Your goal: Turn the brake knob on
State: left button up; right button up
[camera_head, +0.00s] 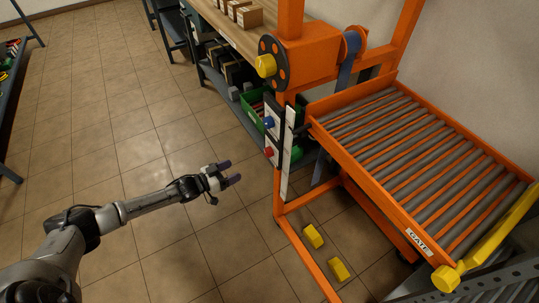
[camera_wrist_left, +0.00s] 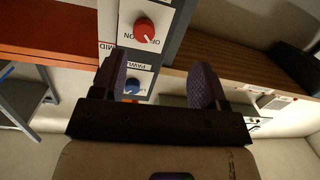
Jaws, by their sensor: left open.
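A narrow control panel on the orange frame carries a blue knob (camera_head: 269,122) above a red knob (camera_head: 268,152). In the left wrist view, which is upside down, the red knob (camera_wrist_left: 145,30) is beside OFF and ON lettering, and its white mark appears to point toward OFF. The blue knob (camera_wrist_left: 132,86) is near a PAWL label. No brake label is readable. My left gripper (camera_head: 229,172) is open and empty, left of the panel and apart from it. Its two fingers (camera_wrist_left: 160,82) frame the lower panel area in the wrist view. My right gripper is not in view.
An orange roller conveyor (camera_head: 420,150) with a yellow GATE lever (camera_head: 490,245) stands at the right. A drum wheel with a yellow knob (camera_head: 265,66) is above the panel. Two yellow blocks (camera_head: 313,236) lie on the floor by the frame. The tiled floor at left is clear.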

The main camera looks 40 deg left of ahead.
aim_at(266, 154)
pick_arm(q)
jog(key=shift+n+t+h, duration=0.4)
jog(key=shift+t+h, duration=0.1)
jog(key=shift+h, duration=0.2)
jog(key=b+x, duration=0.1)
jog(key=x, duration=0.3)
jog(key=r+b+x, duration=0.1)
jog(key=b+x, duration=0.1)
jog(key=x, duration=0.2)
jog(key=d+b+x, duration=0.1)
jog(key=b+x, duration=0.1)
jog(key=x, duration=0.2)
jog(key=shift+s+r, duration=0.15)
jog(key=shift+r, duration=0.25)
jog(key=shift+b+x, duration=0.3)
jog(key=shift+x, duration=0.65)
jog(key=shift+r, duration=0.1)
jog(key=shift+c, duration=0.3)
jog(key=shift+c, duration=0.7)
jog(key=c, duration=0.7)
